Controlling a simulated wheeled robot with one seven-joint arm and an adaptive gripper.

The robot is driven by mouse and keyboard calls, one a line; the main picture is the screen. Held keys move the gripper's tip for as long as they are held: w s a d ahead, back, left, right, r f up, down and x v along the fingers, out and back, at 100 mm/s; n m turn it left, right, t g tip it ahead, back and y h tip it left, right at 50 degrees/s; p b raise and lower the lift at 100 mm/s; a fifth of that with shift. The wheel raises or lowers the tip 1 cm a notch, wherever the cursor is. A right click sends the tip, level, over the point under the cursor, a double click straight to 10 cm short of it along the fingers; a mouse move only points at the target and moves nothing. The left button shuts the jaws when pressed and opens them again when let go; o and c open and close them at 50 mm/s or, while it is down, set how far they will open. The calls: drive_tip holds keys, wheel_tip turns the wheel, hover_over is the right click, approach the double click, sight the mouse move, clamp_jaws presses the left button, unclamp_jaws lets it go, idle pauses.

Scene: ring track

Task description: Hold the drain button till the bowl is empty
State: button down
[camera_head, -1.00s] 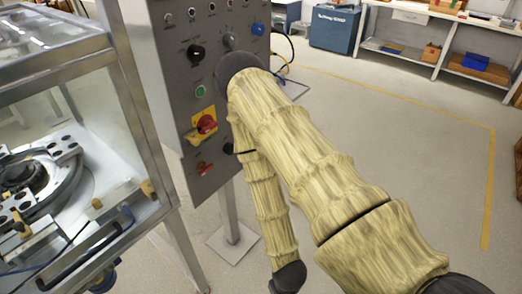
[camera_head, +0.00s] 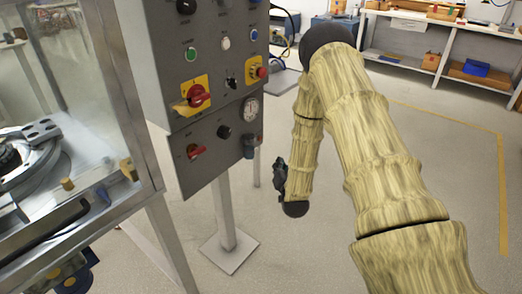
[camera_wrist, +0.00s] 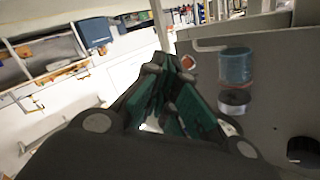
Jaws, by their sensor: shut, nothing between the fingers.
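The bowl (camera_wrist: 235,66) is a small see-through blue cup fixed to the side of the grey panel, right of centre in the wrist view. A reddish band and a short silvery piece (camera_wrist: 233,98) show under it; I cannot tell if that piece is the drain button. The bowl appears dark and small at the panel's lower right in the head view (camera_head: 249,147). My gripper (camera_wrist: 170,72) is shut and empty, left of the bowl and apart from it. In the head view my gripper (camera_head: 280,178) hangs right of the bowl and lower. The liquid level is unclear.
The grey control panel (camera_head: 212,140) carries red switches (camera_head: 197,95), buttons and a round gauge (camera_head: 250,108), and stands on a post. A glazed machine (camera_head: 105,215) stands at the left. Shelves line the back. Floor right of my arm is clear.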

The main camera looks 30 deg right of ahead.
sight(260, 138)
drive_tip(key=w+d+r+m+t+h+b, duration=0.1)
drive_tip(key=w+d+r+m+t+h, duration=0.1)
drive_tip(key=d+r, duration=0.2)
drive_tip(key=shift+w+d+r+b, duration=0.2)
drive_tip(key=shift+d+b, duration=0.2)
drive_tip(key=shift+d, duration=0.35)
drive_tip(key=shift+w, duration=0.1)
drive_tip(key=w+a+b, duration=0.2)
drive_tip(key=w+a, duration=0.1)
drive_tip(key=w, duration=0.5)
drive_tip(key=shift+a, duration=0.2)
drive_tip(key=shift+w, duration=0.15)
idle(0.9)
drive_tip(key=shift+w+a, duration=0.2)
drive_tip(key=shift+w+a, duration=0.15)
drive_tip(key=shift+w, duration=0.25)
idle(2.6)
